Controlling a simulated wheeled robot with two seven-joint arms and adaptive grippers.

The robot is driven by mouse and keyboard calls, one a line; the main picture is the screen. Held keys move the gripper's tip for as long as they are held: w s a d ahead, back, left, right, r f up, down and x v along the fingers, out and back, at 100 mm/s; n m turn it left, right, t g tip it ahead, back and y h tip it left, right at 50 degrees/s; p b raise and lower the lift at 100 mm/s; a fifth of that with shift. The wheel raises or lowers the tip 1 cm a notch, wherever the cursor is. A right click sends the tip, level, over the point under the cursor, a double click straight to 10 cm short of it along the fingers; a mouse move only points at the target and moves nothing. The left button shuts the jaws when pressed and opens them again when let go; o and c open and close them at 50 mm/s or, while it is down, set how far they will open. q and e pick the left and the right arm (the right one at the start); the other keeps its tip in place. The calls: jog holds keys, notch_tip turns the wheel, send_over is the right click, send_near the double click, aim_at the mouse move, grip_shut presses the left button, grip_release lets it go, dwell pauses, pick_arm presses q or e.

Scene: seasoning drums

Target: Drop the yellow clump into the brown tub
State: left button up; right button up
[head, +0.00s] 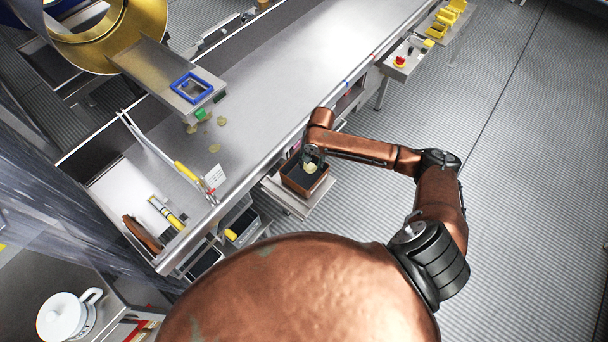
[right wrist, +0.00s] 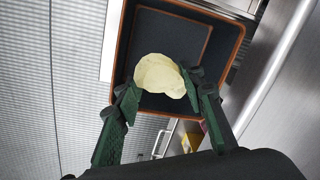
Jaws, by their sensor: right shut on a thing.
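The brown tub (head: 305,184) stands on a small grey stand beside the long metal table, with a dark inside and a brown rim. It also shows in the right wrist view (right wrist: 225,40), where its opening lies behind my fingers. The yellow clump (right wrist: 160,76) is pale and lumpy. My right gripper (right wrist: 162,92) is shut on it, with green fingers on both sides. In the head view the clump (head: 311,168) shows over the tub opening. How high it is above the tub floor I cannot tell. My left gripper is not in view.
Several pale yellowish pieces (head: 214,148) lie on the metal table (head: 290,70) below a chute with a blue frame (head: 191,87). The table's edge runs close beside the tub. A box with a red button (head: 400,61) and yellow bins (head: 445,18) stand at the upper right. Open floor lies to the right.

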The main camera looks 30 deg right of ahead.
jog(key=o, duration=0.7)
jog(key=shift+o, duration=0.4)
jog(key=shift+r, duration=0.1)
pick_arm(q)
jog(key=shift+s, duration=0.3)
pick_arm(e)
notch_tip(320, 180, up, 12)
jog(key=d, duration=0.1)
jog(key=shift+s, duration=0.4)
